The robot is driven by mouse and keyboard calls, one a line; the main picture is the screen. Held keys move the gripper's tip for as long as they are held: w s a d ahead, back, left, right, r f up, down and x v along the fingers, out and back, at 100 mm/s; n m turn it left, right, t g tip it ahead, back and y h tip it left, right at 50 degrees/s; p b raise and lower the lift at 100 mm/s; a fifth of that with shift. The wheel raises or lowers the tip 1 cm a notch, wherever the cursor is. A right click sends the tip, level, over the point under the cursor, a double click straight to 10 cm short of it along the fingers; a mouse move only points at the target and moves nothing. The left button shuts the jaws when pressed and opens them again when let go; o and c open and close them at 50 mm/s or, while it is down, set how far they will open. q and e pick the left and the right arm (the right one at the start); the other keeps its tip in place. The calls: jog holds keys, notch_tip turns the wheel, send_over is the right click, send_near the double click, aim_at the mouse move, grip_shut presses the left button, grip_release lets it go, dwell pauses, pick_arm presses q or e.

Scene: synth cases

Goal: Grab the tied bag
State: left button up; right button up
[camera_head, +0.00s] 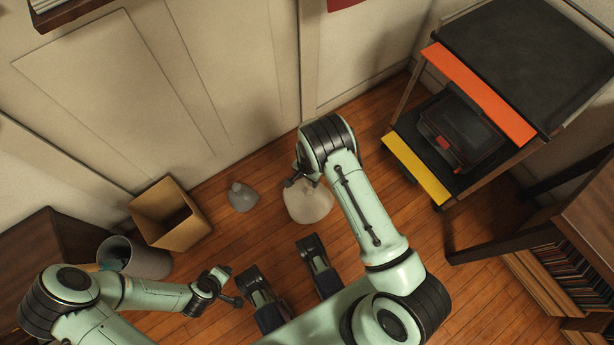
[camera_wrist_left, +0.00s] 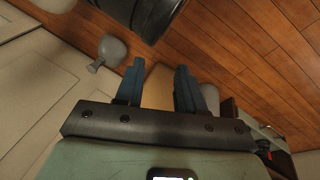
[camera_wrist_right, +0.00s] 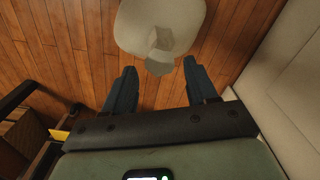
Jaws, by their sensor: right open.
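A pale, full bag (camera_head: 308,205) stands on the wood floor, partly covered by my right arm. In the right wrist view the bag (camera_wrist_right: 158,18) shows its gathered, tied top pointing toward my right gripper (camera_wrist_right: 159,68). That gripper is open, with the tied top in line with the gap between its fingertips; I cannot tell if it lies between them. A smaller grey bag (camera_head: 242,197) with a narrow neck stands to the left, and also shows in the left wrist view (camera_wrist_left: 112,49). My left gripper (camera_wrist_left: 160,66) is open and empty, away from both bags.
An open cardboard box (camera_head: 170,215) and a grey bin (camera_head: 148,262) stand at left. A wheeled cart (camera_head: 418,168) with orange and yellow edges stands at right, beside a wooden table (camera_head: 590,215). A wall (camera_head: 235,70) runs behind the bags. Floor between the bags is clear.

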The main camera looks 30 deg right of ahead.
aim_at(308, 182)
notch_tip(308, 182, down, 2)
jog(key=shift+f, duration=0.1)
notch_tip(308, 182, down, 4)
jog(key=shift+d+f+b, duration=0.15)
jog(key=shift+b, duration=0.85)
jog(key=shift+f, duration=0.4)
pick_arm(q)
jog(key=shift+g, duration=0.6)
jog(key=f, duration=0.1)
jog(key=s+f, duration=0.1)
jog(key=s+a+f, duration=0.1)
jog(key=f, duration=0.1)
jog(key=shift+s+a, duration=0.1)
jog(key=shift+s, duration=0.15)
pick_arm(e)
jog(key=shift+r, duration=0.1)
grip_shut()
jog(key=shift+w, duration=0.1)
